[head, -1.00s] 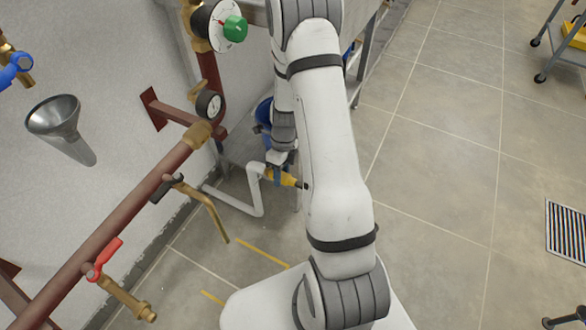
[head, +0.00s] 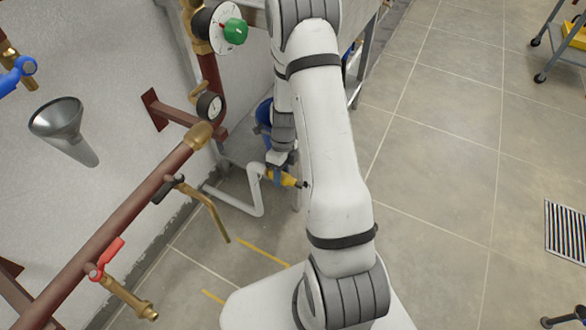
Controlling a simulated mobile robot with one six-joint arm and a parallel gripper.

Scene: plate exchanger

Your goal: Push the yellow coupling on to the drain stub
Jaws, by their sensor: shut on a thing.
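The yellow coupling (head: 287,180) is low down near the floor, just left of my white arm, with a dark end pointing right. My gripper (head: 279,166) is shut on the coupling from above; its fingers are small and partly hidden. A white bent pipe (head: 254,192) runs from the wall and ends right beside the coupling's left side. I take its end for the drain stub. I cannot tell whether the coupling sits over the pipe end or only lies against it.
A red-brown pipe (head: 125,212) with a brass tap and red lever (head: 108,258) crosses at left. A steel funnel (head: 62,125) hangs on the wall. A blue body (head: 263,112) stands behind my wrist. Open tiled floor lies right, with a floor grate (head: 568,235) and a trolley (head: 562,40).

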